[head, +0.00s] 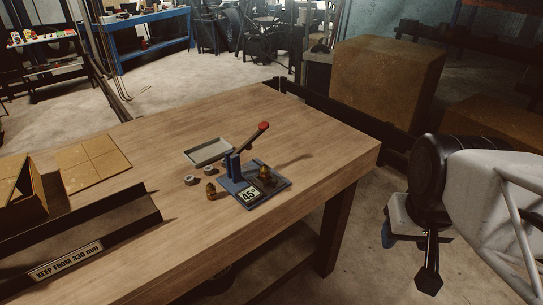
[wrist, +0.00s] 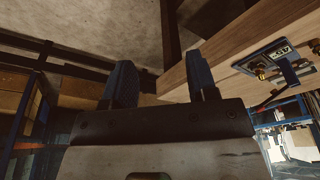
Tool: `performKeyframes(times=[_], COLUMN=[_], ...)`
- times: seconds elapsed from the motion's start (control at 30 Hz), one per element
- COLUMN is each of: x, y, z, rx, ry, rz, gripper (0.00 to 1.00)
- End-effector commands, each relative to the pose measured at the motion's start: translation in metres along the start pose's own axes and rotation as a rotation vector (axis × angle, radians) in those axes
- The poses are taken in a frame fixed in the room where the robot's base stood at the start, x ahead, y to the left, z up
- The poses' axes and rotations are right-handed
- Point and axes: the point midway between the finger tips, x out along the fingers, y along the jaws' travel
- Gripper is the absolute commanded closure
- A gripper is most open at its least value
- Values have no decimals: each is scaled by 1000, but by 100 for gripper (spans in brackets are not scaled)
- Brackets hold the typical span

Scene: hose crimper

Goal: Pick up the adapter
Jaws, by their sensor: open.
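A small brass fitting (head: 210,189), which looks like the adapter, stands on the wooden table to the left of the blue crimper (head: 231,166). Another brass piece (head: 264,172) sits on the crimper's base; it also shows in the wrist view (wrist: 261,75). I cannot tell for certain which one is the adapter. My gripper (wrist: 160,62) is open, with nothing between its two blue fingers. In the head view it hangs off the table's right side, well apart from both brass pieces.
Two grey nuts (head: 190,180) and a shallow tray (head: 208,151) lie by the crimper, whose red-tipped lever (head: 263,127) slants up. A long dark trough (head: 80,240) is at front left. The table's right end (head: 335,150) is clear; cardboard boxes (head: 388,80) stand beyond it.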

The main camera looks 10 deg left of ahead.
Motion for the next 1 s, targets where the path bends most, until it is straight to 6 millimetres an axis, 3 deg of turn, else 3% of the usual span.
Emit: performKeyframes(times=[0.27,0.47,1.0], x=[1,10,50], y=[-2,-19,-117], z=[-1,-10,-73], rx=[10,89,654], ry=[-3,-27,-234], rz=[-11,-88,-518], gripper=[47,47,47])
